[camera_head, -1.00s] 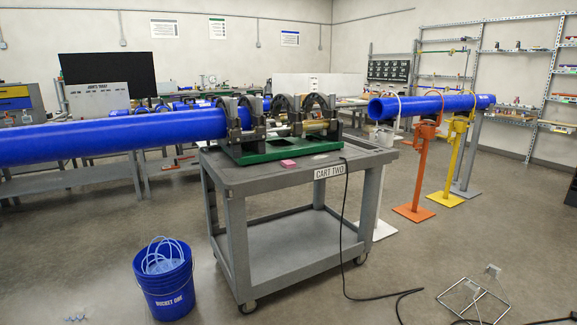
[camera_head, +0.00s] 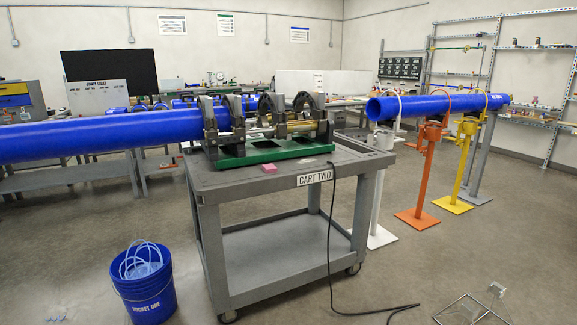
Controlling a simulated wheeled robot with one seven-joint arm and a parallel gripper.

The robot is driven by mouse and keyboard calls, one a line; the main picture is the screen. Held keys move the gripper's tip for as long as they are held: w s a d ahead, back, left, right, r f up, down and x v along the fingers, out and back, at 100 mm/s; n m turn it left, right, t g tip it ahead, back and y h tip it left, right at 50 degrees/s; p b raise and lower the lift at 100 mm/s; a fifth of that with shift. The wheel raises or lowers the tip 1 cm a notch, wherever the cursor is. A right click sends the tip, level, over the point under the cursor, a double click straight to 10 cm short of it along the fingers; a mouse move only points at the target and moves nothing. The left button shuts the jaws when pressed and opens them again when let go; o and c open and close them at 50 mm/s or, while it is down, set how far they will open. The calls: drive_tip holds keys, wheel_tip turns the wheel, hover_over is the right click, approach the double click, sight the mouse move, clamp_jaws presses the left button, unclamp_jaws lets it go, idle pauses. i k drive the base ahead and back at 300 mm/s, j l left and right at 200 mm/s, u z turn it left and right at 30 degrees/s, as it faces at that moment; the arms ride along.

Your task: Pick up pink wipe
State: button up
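The pink wipe (camera_head: 269,169) is a small pink block-like item. It lies flat on the top of the grey cart (camera_head: 235,181) labelled CART TWO, near the front edge and left of the label. It sits just in front of the green base (camera_head: 225,160) of the fusion machine, with a bare strip of cart top around it. Nothing covers it. My gripper is not in view.
A blue pipe (camera_head: 100,135) runs from the left into the machine's clamps (camera_head: 248,120). A black cable (camera_head: 329,240) hangs from the cart to the floor. A blue bucket (camera_head: 145,292) stands at front left. A wire frame (camera_head: 468,308) lies at front right.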

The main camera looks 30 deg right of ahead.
sight(269, 168)
drive_tip(key=i+l, duration=0.15)
drive_tip(key=l, duration=0.2)
drive_tip(key=i+l, duration=0.1)
drive_tip(key=l, duration=0.25)
drive_tip(key=i+l, duration=0.15)
drive_tip(key=l, duration=0.15)
drive_tip(key=i+l, duration=0.1)
drive_tip(key=l, duration=0.25)
drive_tip(key=i+l, duration=0.15)
drive_tip(key=l, duration=0.2)
drive_tip(key=i+l, duration=0.35)
drive_tip(key=i, duration=0.2)
drive_tip(key=i+l, duration=0.3)
drive_tip(key=i, duration=0.3)
drive_tip(key=i+l, duration=0.35)
drive_tip(key=i, duration=0.2)
drive_tip(key=j+u, duration=0.05)
